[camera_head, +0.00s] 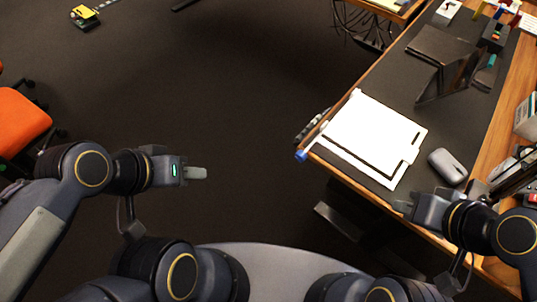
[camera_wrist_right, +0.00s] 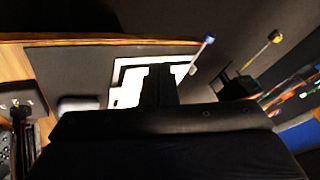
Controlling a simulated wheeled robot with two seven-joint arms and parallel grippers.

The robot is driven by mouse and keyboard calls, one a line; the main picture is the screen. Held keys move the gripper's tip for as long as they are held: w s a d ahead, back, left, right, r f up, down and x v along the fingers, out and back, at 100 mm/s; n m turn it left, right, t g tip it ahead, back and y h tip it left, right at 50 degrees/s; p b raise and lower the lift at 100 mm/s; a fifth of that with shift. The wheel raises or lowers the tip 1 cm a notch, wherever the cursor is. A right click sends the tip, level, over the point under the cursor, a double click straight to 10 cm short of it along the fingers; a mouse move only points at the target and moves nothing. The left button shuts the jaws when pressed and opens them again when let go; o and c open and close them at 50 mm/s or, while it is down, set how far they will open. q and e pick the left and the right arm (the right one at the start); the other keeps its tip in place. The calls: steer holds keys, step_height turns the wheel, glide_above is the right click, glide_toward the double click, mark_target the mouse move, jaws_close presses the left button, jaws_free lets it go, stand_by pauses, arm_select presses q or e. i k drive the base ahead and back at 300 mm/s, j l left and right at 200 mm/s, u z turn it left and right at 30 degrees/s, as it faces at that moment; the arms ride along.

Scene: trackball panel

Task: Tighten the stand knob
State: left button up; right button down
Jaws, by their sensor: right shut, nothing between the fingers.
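A blue knob (camera_head: 301,156) stands out at the desk's near left edge, beside a white panel (camera_head: 348,165). In the right wrist view a blue knob (camera_wrist_right: 209,39) sits on a pale rod, and a yellow knob (camera_wrist_right: 275,37) on a dark rod is to its right. I cannot tell which is the stand knob. My right gripper (camera_head: 402,206) is shut and empty, near the panel's lower right corner; its dark fingers (camera_wrist_right: 160,84) overlap the panel in the wrist view. My left gripper (camera_head: 196,173) is over the floor, apart from the desk; its finger gap does not show.
A grey mouse (camera_head: 447,166) lies on the dark desk mat right of the panel. A dark angled stand (camera_head: 441,58) is farther back. An orange chair (camera_head: 18,122) is at the far left.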

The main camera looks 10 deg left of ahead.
mark_target(301, 156)
steer(key=j+z, duration=0.15)
steer(key=z, duration=0.3)
steer(key=j+z, duration=0.2)
steer(key=z, duration=0.3)
steer(key=j+z, duration=0.25)
steer(key=j, duration=0.3)
steer(key=k+j+z, duration=0.2)
steer(key=j, duration=0.4)
steer(key=j+z, duration=0.25)
steer(key=j, duration=0.3)
steer(key=k+j, duration=0.1)
steer(key=j, duration=0.25)
